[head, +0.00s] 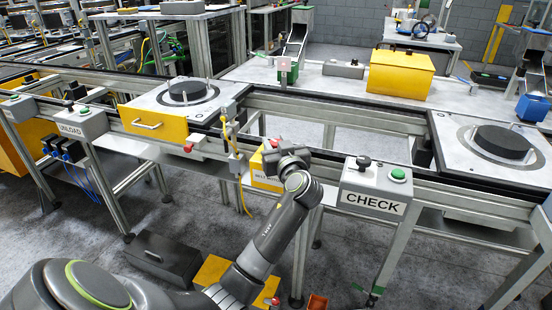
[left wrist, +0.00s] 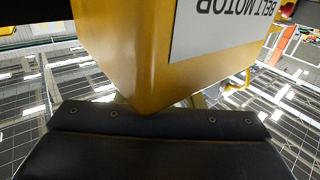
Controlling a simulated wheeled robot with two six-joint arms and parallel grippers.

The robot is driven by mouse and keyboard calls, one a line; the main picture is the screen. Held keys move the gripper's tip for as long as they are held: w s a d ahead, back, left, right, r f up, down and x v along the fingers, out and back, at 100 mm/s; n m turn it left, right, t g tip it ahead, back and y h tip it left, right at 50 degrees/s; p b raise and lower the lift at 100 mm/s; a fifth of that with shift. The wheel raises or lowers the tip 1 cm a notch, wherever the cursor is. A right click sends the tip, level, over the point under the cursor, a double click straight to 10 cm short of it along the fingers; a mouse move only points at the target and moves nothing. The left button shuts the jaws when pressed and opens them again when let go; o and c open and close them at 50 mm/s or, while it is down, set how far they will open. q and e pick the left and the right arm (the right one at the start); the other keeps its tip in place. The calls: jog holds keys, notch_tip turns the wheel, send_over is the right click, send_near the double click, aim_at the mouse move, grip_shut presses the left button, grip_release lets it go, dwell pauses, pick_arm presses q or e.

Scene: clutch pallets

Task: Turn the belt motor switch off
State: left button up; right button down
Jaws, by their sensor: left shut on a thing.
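The belt motor switch is a yellow box (head: 264,182) mounted on the conveyor's front rail, left of the CHECK box. Its label shows only in part behind my arm. In the left wrist view the yellow box (left wrist: 140,50) fills the upper middle, with its white BELT MOTOR label (left wrist: 225,25) upside down. My left gripper (head: 281,157) is at the top of this box and shut on the switch's knob, which the gripper hides. I cannot tell which way the knob is turned. My right gripper is not in view.
The CHECK box (head: 373,188) with a black knob and green button is close on the right. A yellow drawer station (head: 160,122) with a black disc stands left. Another pallet with a disc (head: 502,141) lies right. A dark box (head: 160,258) is on the floor.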

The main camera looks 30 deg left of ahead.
pick_arm(q)
jog(key=n+g+y+b, duration=0.2)
jog(key=g, duration=0.1)
jog(key=shift+f+b, duration=0.1)
jog(key=shift+b, duration=0.25)
jog(key=shift+n+g+y+b, duration=0.3)
jog(key=shift+n+g+b, duration=0.3)
jog(key=shift+g, duration=0.1)
jog(key=shift+n+g+b, duration=0.3)
jog(key=shift+g+b, duration=0.1)
jog(key=shift+r+n+g+y+b, duration=0.2)
jog(key=shift+n+g+y+b, duration=0.2)
jog(key=shift+g, duration=0.2)
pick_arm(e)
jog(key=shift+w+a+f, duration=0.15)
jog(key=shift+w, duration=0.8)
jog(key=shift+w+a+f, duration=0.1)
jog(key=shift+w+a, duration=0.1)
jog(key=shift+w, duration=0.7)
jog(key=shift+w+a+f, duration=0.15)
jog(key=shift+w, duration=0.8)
pick_arm(q)
jog(key=o, duration=0.9)
jog(key=shift+f, duration=0.1)
